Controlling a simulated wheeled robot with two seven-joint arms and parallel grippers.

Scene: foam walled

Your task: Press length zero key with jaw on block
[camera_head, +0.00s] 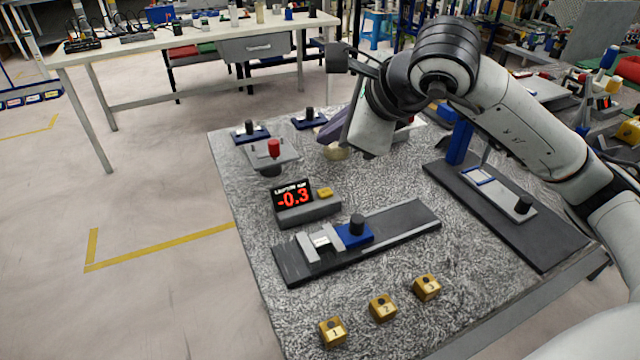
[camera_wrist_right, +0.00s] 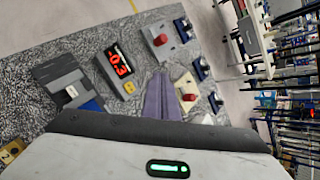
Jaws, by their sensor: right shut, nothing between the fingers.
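The length gauge is a dark rail (camera_head: 400,222) with a grey fixed jaw, a pale block (camera_head: 320,240) and a blue sliding jaw (camera_head: 354,236) with a black knob. The block sits between the two jaws; I cannot tell whether both touch it. Behind it, the grey display box (camera_head: 308,212) reads -0.3 in red. Its yellow key (camera_head: 325,193) is right of the screen; it also shows in the right wrist view (camera_wrist_right: 130,88). My right gripper (camera_head: 325,138), with purple fingers (camera_wrist_right: 160,78), is shut and empty, behind and apart from the key. My left gripper is not seen.
Three numbered brass cubes (camera_head: 383,307) stand along the front. A dark plate with a blue post (camera_head: 459,142) is at right. Bare mat lies left of the cubes.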

